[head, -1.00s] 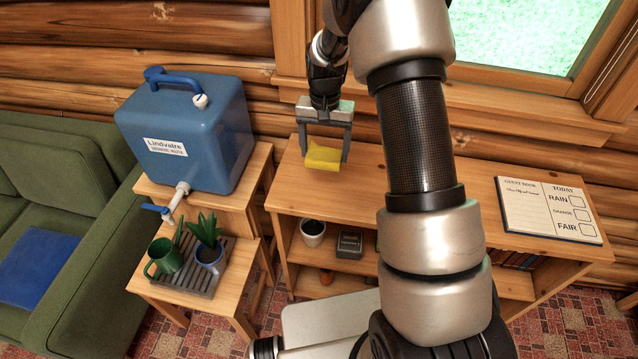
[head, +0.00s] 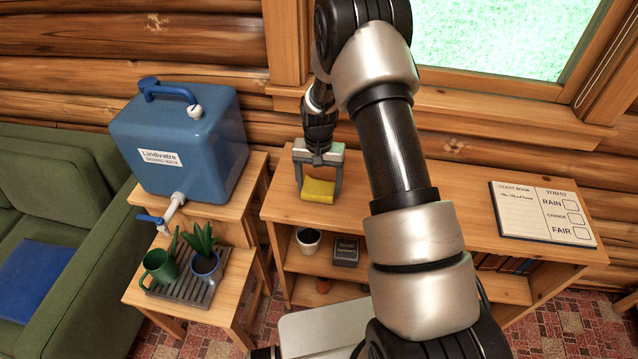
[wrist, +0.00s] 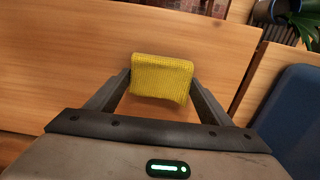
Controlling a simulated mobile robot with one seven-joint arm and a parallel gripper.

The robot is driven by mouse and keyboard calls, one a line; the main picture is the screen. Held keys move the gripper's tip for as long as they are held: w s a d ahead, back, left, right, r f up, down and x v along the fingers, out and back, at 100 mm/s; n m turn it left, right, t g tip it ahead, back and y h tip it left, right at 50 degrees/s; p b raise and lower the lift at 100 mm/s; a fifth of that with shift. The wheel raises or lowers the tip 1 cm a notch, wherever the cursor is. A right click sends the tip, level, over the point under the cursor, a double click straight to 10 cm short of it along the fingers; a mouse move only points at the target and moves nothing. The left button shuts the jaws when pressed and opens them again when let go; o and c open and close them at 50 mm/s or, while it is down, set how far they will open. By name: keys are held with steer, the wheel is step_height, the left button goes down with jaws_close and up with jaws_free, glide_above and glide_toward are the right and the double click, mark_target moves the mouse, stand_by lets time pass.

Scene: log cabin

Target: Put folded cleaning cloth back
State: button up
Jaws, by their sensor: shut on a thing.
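The yellow folded cleaning cloth (head: 318,190) is between the two fingers of my gripper (head: 319,188). My gripper is shut on it, over the left end of the wooden shelf unit's top (head: 282,206). In the wrist view the ribbed cloth (wrist: 162,78) sits between the fingertips, with one finger on each side. I cannot tell whether the cloth touches the wood below it.
A blue water container (head: 185,140) stands on a stepped wooden stand to the left. Below it, a green watering can (head: 161,266) and a potted plant (head: 206,262) sit on a slatted tray. A guest book (head: 543,213) lies on the right of the shelf top.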

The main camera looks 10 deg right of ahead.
steer(key=shift+f, duration=0.15)
steer(key=o, duration=0.9)
steer(key=shift+o, duration=0.2)
